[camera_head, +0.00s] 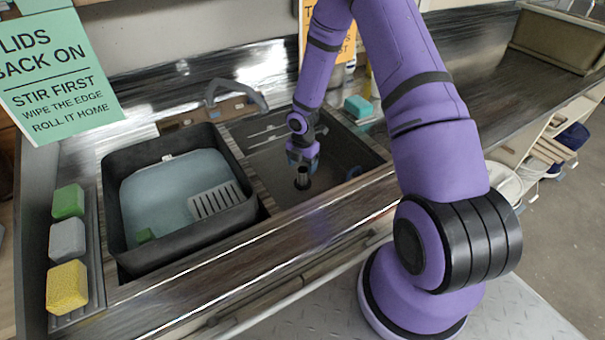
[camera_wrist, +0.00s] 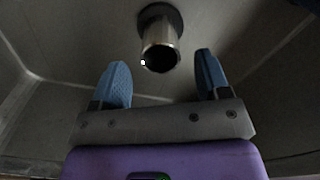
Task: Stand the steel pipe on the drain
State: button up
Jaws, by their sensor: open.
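The steel pipe (camera_head: 302,173) stands upright on the dark round drain (camera_head: 303,185) in the floor of the right sink basin. In the wrist view the pipe (camera_wrist: 159,42) shows its open top end, and the dark ring of the drain (camera_wrist: 174,14) shows around its base. My gripper (camera_head: 302,160) is just above the pipe in the head view. In the wrist view my gripper (camera_wrist: 160,60) is open, with one blue fingertip on each side of the pipe's top and a visible gap on both sides.
The left basin holds a dark tub (camera_head: 115,190) with bluish water and a white slotted piece (camera_head: 215,200). A faucet (camera_head: 235,90) stands behind. Green, grey and yellow sponges (camera_head: 67,285) line the left edge. Basin walls surround my gripper.

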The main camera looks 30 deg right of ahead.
notch_tip(320, 180, up, 7)
jog(key=shift+f, duration=0.1)
notch_tip(320, 180, up, 14)
jog(key=s+m+t+h, duration=0.1)
jog(key=s+m+h, duration=0.1)
jog(key=m, duration=0.3)
notch_tip(320, 180, up, 14)
jog(key=m+t, duration=0.1)
jog(key=m, duration=0.5)
send_over(303, 170)
jog(key=s+a, duration=0.2)
jog(key=s, duration=0.6)
jog(key=s+a+r+m+t, duration=0.1)
jog(key=s+a+r+m, duration=0.1)
jog(key=s+r+m, duration=0.2)
jog(key=s+a+r+m+t+y, duration=0.1)
jog(key=s+r+m, duration=0.3)
jog(key=s, duration=0.7)
jog(key=s+a+r+m+t+y, duration=0.1)
jog(key=s+a+r+m, duration=0.2)
jog(key=s, duration=0.4)
notch_tip(303, 170, up, 2)
jog(key=shift+s+r+m, duration=0.25)
jog(key=shift+m, duration=0.45)
